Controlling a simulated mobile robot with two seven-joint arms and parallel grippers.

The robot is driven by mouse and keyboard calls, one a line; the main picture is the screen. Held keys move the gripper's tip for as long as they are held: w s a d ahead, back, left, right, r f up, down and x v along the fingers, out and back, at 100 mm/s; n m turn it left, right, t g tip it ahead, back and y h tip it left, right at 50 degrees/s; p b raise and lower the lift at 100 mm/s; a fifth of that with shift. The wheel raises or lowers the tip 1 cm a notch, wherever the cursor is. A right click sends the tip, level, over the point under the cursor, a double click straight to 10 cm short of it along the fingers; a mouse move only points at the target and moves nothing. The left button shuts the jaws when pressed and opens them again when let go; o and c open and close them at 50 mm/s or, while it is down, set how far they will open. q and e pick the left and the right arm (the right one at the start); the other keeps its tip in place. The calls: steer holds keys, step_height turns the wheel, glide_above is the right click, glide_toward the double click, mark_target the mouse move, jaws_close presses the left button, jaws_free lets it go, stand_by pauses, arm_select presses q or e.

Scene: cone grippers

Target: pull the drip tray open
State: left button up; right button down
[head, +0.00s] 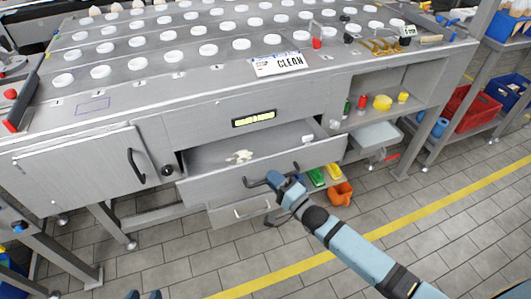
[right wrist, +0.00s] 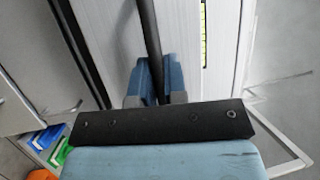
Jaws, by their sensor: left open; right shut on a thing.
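The drip tray (head: 215,187) is a wide steel drawer under the counter. It stands partly out, and its inside shows with a pale scrap (head: 240,156) lying in it. A dark bar handle (head: 256,182) runs along its front. My right gripper (head: 275,181) is shut on this handle. In the right wrist view the dark handle (right wrist: 149,40) passes between the blue fingers of my right gripper (right wrist: 153,85). My left gripper (head: 143,295) shows only its blue fingertips at the bottom edge, open, empty and away from the tray.
A lower steel front (head: 235,213) with a pale handle is under the tray. A closed cabinet door (head: 85,170) is at left. Green boxes (head: 317,177) and an orange container (head: 340,193) are right of the tray.

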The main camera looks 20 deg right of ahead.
arm_select(q)
steer(key=p, duration=0.3)
steer(key=shift+s+a+r+g+y, duration=0.1)
steer(key=shift+a+r+g+y, duration=0.2)
steer(key=shift+a+r+y, duration=0.1)
arm_select(e)
steer(key=s, duration=0.8)
steer(key=shift+s+d, duration=0.2)
steer(key=shift+s, duration=0.2)
arm_select(q)
steer(key=shift+f, duration=0.1)
arm_select(e)
steer(key=c, duration=1.2)
jaws_free()
steer(key=shift+s, duration=0.1)
arm_select(q)
steer(key=shift+p, duration=0.65)
arm_select(e)
steer(key=v, duration=1.3)
steer(key=shift+s+d+f, duration=0.1)
steer(key=shift+s+d, duration=0.05)
steer(key=shift+s, duration=0.15)
